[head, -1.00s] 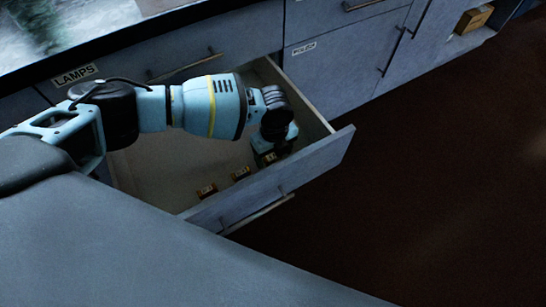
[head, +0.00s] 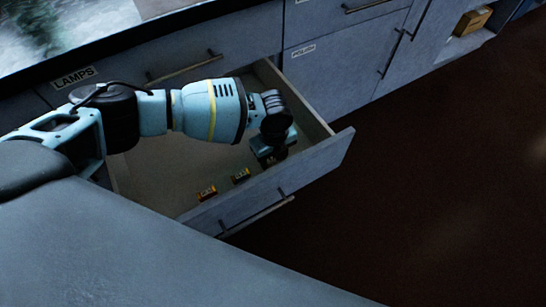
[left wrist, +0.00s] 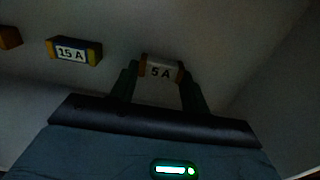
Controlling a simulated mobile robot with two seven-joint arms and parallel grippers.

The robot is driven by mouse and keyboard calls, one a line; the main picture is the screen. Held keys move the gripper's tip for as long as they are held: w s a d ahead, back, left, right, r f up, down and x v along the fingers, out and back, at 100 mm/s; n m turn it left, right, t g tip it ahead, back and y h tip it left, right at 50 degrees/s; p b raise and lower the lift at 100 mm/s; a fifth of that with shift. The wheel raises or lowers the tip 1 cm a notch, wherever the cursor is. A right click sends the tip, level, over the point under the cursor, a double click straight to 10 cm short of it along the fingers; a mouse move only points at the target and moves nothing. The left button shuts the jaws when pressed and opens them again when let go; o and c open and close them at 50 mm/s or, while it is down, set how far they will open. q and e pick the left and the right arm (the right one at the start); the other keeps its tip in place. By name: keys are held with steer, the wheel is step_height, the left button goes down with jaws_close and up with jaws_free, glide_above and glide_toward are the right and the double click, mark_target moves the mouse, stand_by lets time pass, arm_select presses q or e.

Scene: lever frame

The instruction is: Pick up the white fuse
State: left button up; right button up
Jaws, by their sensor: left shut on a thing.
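A pale, whitish fuse (left wrist: 161,71) marked 5 A, with brownish ends, sits between the fingers of my left gripper (left wrist: 160,84) in the left wrist view. The gripper is shut on it. In the head view my left gripper (head: 270,157) points down inside the open drawer (head: 325,155), near its front right corner, and hides the fuse. I cannot tell whether the fuse touches the drawer floor. My right gripper is not in view.
Two other fuses lie on the drawer floor to the left, a near one (head: 207,192) and a farther one (head: 241,175). One with a dark body is marked 15 A (left wrist: 73,51). The drawer's front and side walls stand close to my left gripper.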

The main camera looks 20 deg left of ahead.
mark_target(274, 160)
arm_select(q)
step_height(274, 160, up, 8)
steer(key=shift+r+p, duration=0.2)
steer(key=shift+p, duration=0.7)
steer(key=shift+r, duration=0.7)
